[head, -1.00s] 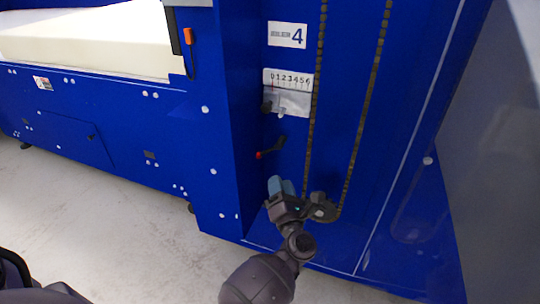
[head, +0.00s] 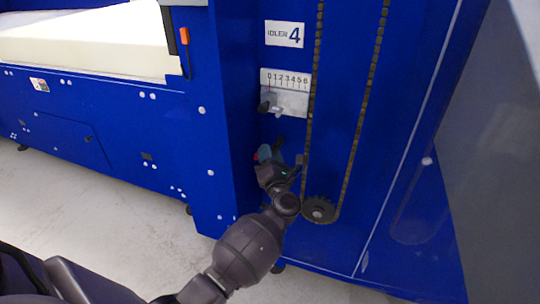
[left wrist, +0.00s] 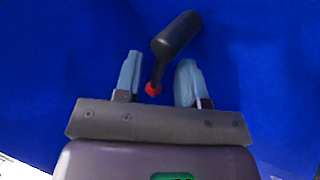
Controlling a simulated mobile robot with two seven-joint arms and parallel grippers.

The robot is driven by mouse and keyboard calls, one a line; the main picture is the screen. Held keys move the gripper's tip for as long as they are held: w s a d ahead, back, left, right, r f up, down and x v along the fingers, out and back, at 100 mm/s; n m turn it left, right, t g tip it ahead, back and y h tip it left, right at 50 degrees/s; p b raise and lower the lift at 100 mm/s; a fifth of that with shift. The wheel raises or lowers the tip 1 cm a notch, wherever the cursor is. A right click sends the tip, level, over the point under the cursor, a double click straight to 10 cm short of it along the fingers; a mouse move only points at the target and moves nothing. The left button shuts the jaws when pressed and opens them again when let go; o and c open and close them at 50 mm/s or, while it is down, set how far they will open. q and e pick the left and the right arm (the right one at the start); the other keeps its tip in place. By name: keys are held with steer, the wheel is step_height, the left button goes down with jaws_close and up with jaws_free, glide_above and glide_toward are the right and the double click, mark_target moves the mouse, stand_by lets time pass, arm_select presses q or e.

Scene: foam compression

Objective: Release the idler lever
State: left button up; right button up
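The idler lever (head: 280,141) is a dark handle with a red end on the blue machine panel, below the number scale. In the head view my left gripper (head: 268,154) is at the lever and covers part of it. In the left wrist view the dark lever (left wrist: 178,35) slants down to its red end, which lies between the two blue fingers of my left gripper (left wrist: 158,68). The fingers are open, with a visible gap on both sides of the lever. My right gripper is not in view.
A scale plate (head: 285,79) marked 0 to 6 sits under the "IDLER 4" label (head: 284,35), with a grey bracket (head: 288,103) below. A chain (head: 364,105) runs around a sprocket (head: 319,209) right of my left arm. A white foam block (head: 90,45) lies upper left.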

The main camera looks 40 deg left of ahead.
arm_select(q)
jaws_close()
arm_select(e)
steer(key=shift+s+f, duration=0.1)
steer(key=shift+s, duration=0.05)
arm_select(q)
steer(key=m+t, duration=0.1)
steer(key=m, duration=0.1)
steer(key=m+t+h, duration=0.1)
steer(key=m+t, duration=0.1)
steer(key=m, duration=0.1)
steer(key=r+m+t, duration=0.1)
steer(key=m+t, duration=0.1)
steer(key=shift+s+a+m+b, duration=0.15)
steer(key=shift+a+m+b, duration=0.15)
steer(key=shift+a+b, duration=0.1)
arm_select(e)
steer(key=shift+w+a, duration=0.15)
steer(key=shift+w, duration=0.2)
arm_select(q)
steer(key=shift+d+h, duration=0.1)
steer(key=shift+h, duration=0.2)
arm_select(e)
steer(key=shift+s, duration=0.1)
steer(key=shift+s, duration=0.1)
